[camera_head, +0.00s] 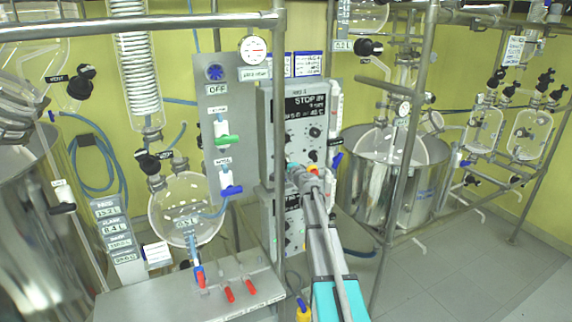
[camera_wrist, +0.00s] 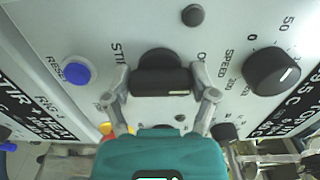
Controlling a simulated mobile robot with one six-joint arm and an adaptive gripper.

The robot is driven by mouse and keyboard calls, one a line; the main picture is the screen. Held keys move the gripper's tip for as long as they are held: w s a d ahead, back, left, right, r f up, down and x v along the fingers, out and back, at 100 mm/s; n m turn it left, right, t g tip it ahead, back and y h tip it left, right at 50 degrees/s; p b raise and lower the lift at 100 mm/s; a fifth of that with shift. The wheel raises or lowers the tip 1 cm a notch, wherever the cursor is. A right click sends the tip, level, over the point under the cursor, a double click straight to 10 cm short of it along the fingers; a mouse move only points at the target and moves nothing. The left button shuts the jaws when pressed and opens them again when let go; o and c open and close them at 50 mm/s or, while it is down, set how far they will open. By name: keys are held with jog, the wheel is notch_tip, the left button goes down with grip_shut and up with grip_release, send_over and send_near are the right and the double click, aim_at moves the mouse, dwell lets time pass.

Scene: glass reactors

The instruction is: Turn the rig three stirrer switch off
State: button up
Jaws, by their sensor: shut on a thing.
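The grey control box (camera_head: 305,118) of a rig stands on the frame in the middle of the head view; its small rig label is hard to read. In the wrist view, a black switch knob (camera_wrist: 160,82) sits on the panel beside lettering that begins "STIR". My gripper (camera_wrist: 162,92) has one finger on each side of this knob and is shut on it. In the head view my gripper (camera_head: 303,172) reaches the lower part of the box and hides the switch there. The lettering around the knob is partly covered.
A blue reset button (camera_wrist: 75,73) lies left of the knob, and a black speed knob (camera_wrist: 273,70) lies right. A second box (camera_head: 294,225) stands below. A metal vessel (camera_head: 425,195) is at right, a round glass flask (camera_head: 175,215) at left.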

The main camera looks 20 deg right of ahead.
jog(key=o, duration=1)
jog(key=shift+o, duration=0.2)
jog(key=shift+s, duration=0.15)
